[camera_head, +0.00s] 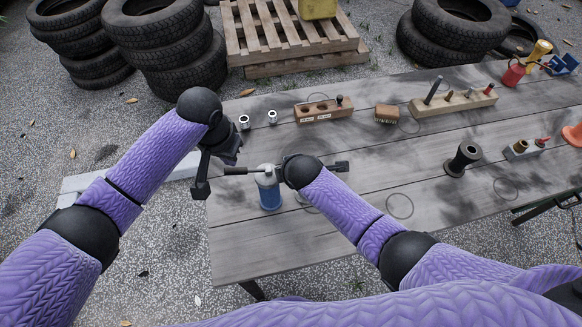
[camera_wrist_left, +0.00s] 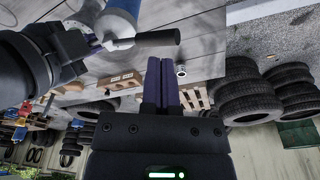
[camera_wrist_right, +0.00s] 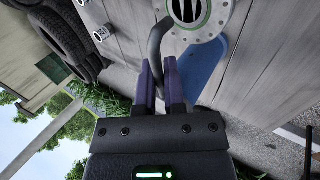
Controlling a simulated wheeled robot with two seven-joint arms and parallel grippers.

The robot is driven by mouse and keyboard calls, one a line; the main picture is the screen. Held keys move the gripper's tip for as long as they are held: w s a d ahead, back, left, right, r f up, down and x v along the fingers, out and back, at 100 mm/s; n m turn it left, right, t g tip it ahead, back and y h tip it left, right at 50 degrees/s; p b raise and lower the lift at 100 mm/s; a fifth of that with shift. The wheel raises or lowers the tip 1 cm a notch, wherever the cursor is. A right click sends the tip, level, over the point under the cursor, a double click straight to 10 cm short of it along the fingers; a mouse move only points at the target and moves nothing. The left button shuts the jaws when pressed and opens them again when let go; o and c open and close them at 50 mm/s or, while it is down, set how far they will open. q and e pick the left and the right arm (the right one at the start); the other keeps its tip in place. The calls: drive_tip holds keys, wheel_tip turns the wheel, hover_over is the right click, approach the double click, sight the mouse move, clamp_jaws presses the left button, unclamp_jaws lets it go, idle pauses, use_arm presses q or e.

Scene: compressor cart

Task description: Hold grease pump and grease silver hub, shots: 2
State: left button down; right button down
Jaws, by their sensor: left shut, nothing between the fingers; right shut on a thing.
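The grease pump (camera_head: 269,190) stands on the table with a blue body, a silver head and a black handle (camera_head: 236,170) reaching left. It also shows at the top of the left wrist view (camera_wrist_left: 120,20). My right gripper (camera_wrist_right: 163,85) is shut on the pump near its head, seen from the side in the left wrist view. My left gripper (camera_head: 203,188) is shut and empty, left of the handle; the handle end lies beyond its fingertips (camera_wrist_left: 162,62). A round silver flanged hub (camera_wrist_right: 200,14) shows beyond a dark bent tube in the right wrist view; my right arm mostly hides it in the head view.
Two small silver cups (camera_head: 244,122) stand at the back left, beside a wooden block with holes (camera_head: 323,111). The front middle of the table is clear.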

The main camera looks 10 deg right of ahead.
sight(233, 170)
use_arm(q)
drive_tip(key=shift+f, duration=2.4)
drive_tip(key=shift+r, duration=2.45)
drive_tip(key=shift+r, duration=2.5)
